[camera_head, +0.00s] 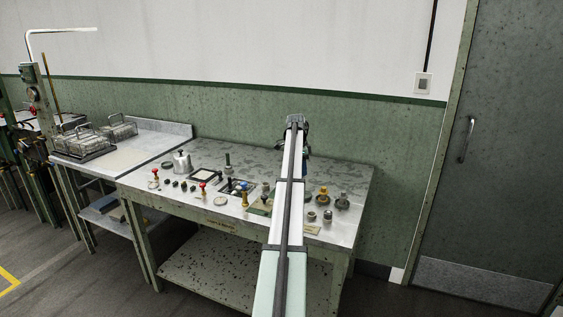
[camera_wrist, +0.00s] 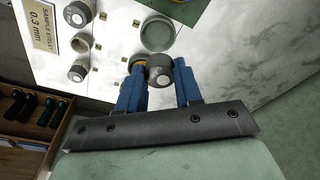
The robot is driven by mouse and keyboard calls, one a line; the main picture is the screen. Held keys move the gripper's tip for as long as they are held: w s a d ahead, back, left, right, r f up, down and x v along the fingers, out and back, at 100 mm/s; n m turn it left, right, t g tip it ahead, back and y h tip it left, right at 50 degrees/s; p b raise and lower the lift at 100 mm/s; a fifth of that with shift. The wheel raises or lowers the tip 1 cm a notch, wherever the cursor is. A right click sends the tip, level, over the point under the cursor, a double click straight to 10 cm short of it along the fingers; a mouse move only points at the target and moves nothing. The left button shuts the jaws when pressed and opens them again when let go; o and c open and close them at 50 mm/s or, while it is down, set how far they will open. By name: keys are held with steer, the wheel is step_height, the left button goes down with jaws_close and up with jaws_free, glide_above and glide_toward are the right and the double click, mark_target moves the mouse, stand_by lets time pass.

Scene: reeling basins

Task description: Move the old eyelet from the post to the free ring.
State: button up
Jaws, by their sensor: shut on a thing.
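My gripper (camera_wrist: 159,72) shows in the wrist view with its two blue fingers shut on a short, dark grey round piece with a paler end face, which I take for the old eyelet (camera_wrist: 160,75). A yellowish rim shows behind it. Just beyond it on the pale tabletop is a round, grey-green ring (camera_wrist: 157,34), which may be the free ring. The held piece is close to this ring in the picture; its height above the table is unclear. I cannot make out the post for certain.
A green board (camera_wrist: 182,8) is beyond. Yellow-brown fittings (camera_head: 342,201) and red-topped pieces (camera_head: 244,198) stand on the table (camera_head: 215,212).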

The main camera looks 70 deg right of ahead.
steer(key=s+a+f+n, duration=0.1)
steer(key=s+a+f, duration=0.2)
steer(key=s+a, duration=0.5)
steer(key=shift+s+a+n, duration=0.4)
steer(key=shift+a, duration=1.85)
steer(key=shift+f, duration=0.15)
steer(key=shift+f, duration=1.8)
steer(key=shift+f, duration=1.4)
steer(key=o, duration=1.1)
steer(key=shift+o, duration=0.3)
